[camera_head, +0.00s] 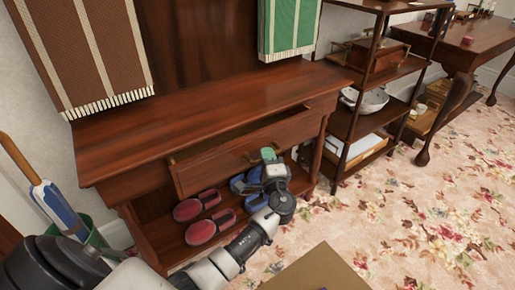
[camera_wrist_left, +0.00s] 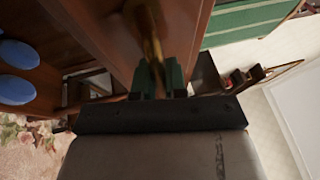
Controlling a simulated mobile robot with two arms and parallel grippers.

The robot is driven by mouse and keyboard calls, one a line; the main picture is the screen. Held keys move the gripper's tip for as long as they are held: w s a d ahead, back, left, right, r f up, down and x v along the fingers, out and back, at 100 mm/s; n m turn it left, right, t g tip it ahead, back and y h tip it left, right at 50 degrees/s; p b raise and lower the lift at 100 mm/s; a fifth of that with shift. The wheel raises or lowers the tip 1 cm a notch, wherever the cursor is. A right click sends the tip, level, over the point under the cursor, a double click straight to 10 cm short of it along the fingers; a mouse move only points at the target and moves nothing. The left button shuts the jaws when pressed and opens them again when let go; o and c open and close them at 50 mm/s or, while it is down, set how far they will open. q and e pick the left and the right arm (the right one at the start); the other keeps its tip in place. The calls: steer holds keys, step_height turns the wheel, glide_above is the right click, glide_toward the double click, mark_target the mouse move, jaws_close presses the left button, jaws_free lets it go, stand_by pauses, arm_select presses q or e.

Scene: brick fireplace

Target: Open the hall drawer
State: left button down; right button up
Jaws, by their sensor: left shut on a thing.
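The hall drawer (camera_head: 235,150) is in the dark wooden hall stand and sits partly pulled out, with a gap showing above its front. Its brass handle (camera_wrist_left: 150,35) runs down between my green fingertips in the left wrist view. My left gripper (camera_head: 268,154) is at the drawer front in the head view and is shut on the handle. The wrist view also shows the left gripper (camera_wrist_left: 158,80) close against the wooden drawer front. The part of the handle between the fingers is hidden. My right gripper is not in view.
Red slippers (camera_head: 201,231) and blue slippers (camera_head: 245,186) lie on the shelf below the drawer. Striped cloths (camera_head: 90,45) hang above the hall stand (camera_head: 120,136). An open shelf unit (camera_head: 342,124) stands to the right. The floral carpet (camera_head: 420,210) is largely clear.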

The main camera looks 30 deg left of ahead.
arm_select(q)
steer(key=s+d+b, duration=0.1)
steer(key=s+d, duration=0.3)
steer(key=d, duration=0.6)
steer(key=shift+s+d, duration=0.2)
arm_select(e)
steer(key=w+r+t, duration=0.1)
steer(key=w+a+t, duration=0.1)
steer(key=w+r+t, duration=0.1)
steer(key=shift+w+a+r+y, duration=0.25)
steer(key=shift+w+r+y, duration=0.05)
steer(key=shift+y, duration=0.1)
arm_select(q)
steer(key=c, duration=1.2)
jaws_free()
steer(key=v, duration=1)
steer(key=shift+s+d+f, duration=0.1)
steer(key=shift+s+d, duration=0.15)
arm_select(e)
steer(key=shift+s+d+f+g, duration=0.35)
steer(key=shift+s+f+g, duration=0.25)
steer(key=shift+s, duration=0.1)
